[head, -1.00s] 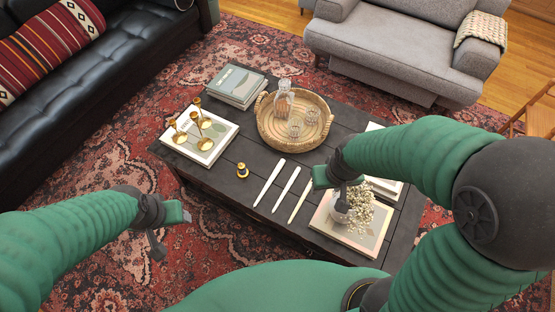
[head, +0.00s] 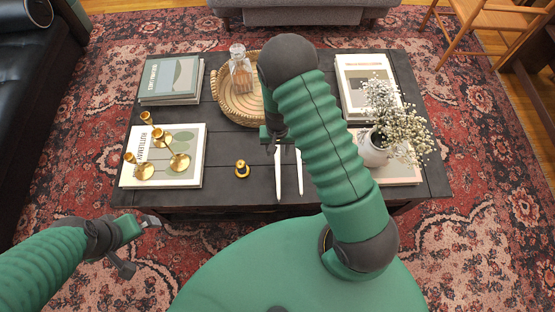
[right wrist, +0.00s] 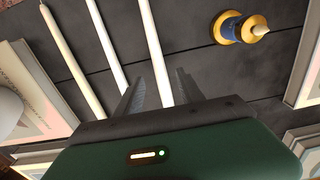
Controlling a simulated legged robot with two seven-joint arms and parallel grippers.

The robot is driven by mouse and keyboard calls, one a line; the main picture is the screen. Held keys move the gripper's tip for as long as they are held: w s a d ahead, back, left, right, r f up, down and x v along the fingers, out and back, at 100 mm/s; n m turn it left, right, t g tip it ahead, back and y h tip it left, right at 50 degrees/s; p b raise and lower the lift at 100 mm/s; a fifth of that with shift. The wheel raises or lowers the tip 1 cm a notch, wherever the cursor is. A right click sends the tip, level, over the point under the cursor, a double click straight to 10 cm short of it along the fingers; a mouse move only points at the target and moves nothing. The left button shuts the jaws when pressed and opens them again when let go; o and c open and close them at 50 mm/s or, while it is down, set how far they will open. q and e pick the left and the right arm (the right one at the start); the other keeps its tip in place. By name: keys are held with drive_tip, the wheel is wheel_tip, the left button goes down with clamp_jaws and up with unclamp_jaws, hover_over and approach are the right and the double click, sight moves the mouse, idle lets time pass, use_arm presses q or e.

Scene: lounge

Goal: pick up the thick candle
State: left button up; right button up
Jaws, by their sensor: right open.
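White stick candles lie side by side on the dark coffee table. The head view shows the left candle (head: 278,178) and another candle (head: 299,172); my right arm covers the rest. In the right wrist view, one candle (right wrist: 148,25) lies between the fingers, beside a second white candle (right wrist: 104,40) and a cream one (right wrist: 68,55). That first one looks slightly wider, but I cannot tell surely which is thick. My right gripper (head: 273,146), also in the wrist view (right wrist: 160,84), is open above the candle. My left gripper (head: 140,245) is open and empty, off the table's front left.
A small brass holder (head: 242,170) stands left of the candles. A wicker tray (head: 240,112) with a decanter (head: 240,72) is behind. Brass candlesticks (head: 178,163) on a book stand left; a flower vase (head: 373,150) is right. Bare tabletop (head: 222,150) lies between.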

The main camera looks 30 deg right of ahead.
sight(277, 157)
wheel_tip(277, 157, down, 5)
drive_tip(key=shift+a+f+b, duration=0.1)
drive_tip(key=shift+a+b, duration=0.05)
drive_tip(key=shift+b, duration=0.8)
drive_tip(key=shift+c, duration=0.6)
drive_tip(key=shift+d, duration=0.2)
drive_tip(key=c, duration=0.5)
clamp_jaws()
drive_tip(key=shift+a, duration=0.15)
